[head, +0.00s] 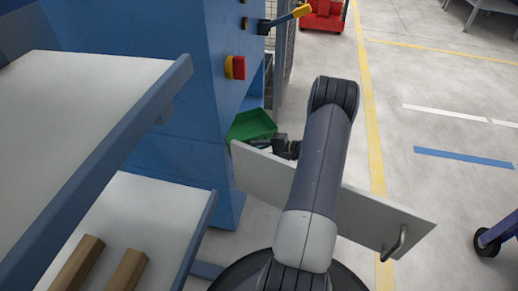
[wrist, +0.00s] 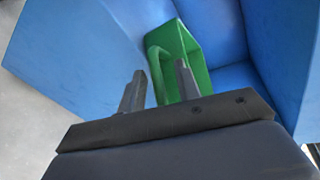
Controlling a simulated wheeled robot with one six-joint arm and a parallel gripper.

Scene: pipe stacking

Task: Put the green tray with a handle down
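The green tray (head: 252,125) sits in the lower opening of a blue machine, beside my gripper (head: 287,147) in the head view. In the wrist view, the green tray (wrist: 186,55) rests against blue walls. Its loop handle (wrist: 153,62) faces my gripper (wrist: 160,68). The two fingers are apart, with the handle showing between them and gaps on both sides. Whether the handle lies within the fingers' reach or just beyond the tips is hard to tell. The tray's underside is hidden.
The blue machine (head: 180,120) stands at left, beside a shelf (head: 85,95). Wooden bars (head: 125,272) lie on the lower shelf. Open floor (head: 450,130) lies at right.

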